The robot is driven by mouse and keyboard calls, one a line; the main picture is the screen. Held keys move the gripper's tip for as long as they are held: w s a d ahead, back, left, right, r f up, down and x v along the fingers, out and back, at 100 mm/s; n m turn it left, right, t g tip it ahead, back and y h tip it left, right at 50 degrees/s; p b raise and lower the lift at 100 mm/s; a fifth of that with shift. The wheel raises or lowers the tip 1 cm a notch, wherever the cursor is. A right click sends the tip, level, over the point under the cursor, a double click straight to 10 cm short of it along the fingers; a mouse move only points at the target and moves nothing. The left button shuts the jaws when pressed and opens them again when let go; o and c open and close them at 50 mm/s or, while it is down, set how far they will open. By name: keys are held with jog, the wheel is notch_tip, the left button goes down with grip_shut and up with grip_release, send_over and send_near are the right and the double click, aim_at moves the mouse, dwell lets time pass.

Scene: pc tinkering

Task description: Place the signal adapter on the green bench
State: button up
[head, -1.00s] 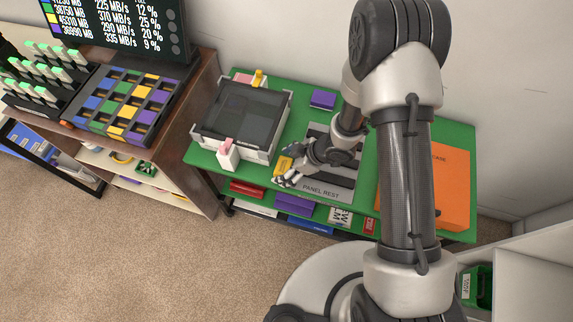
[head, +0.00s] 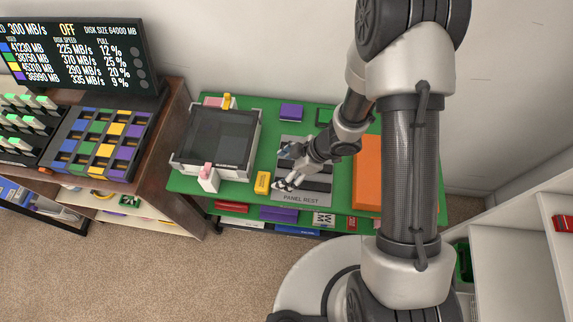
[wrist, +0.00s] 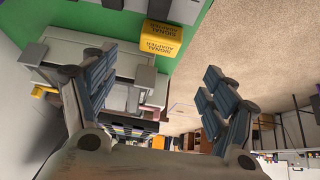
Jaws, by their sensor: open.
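The signal adapter (head: 262,182) is a small yellow block lying on the green bench (head: 262,145), between the grey-white device and the panel rest. In the wrist view the signal adapter (wrist: 161,38) shows its printed label, with the green bench surface (wrist: 185,70) beside it. My gripper (head: 284,170) is open and empty above the panel rest, just right of the adapter and apart from it. In the wrist view my open gripper (wrist: 155,85) shows its two fingers spread, with the adapter beyond them.
The grey-white device (head: 218,140) stands left of the adapter, with a pink-topped white piece (head: 208,180) at its front. The panel rest (head: 305,197) lies to the right, then an orange case (head: 368,170). A purple block (head: 291,111) lies behind. A lower shelf holds several coloured boxes.

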jog(key=w+d+r+m+t+h, duration=0.3)
jog(key=w+d+r, duration=0.2)
jog(key=d+r, duration=0.3)
jog(key=w+d+r+m+t+h, duration=0.3)
jog(key=w+d+r, duration=0.2)
jog(key=r, duration=0.5)
jog(key=s+d+r+m+h, duration=0.3)
jog(key=s+d+r+m, duration=0.3)
jog(key=r, duration=0.5)
jog(key=s+a+r+m+g+y, duration=0.1)
jog(key=s+r+m, duration=0.1)
jog(key=s, duration=0.7)
jog(key=s+a+r+m+g+y, duration=0.1)
jog(key=s+r+m, duration=0.2)
jog(key=s, duration=0.6)
jog(key=shift+s+r, duration=0.25)
jog(key=shift+r, duration=0.1)
jog(key=shift+a, duration=0.1)
jog(key=shift+c, duration=0.4)
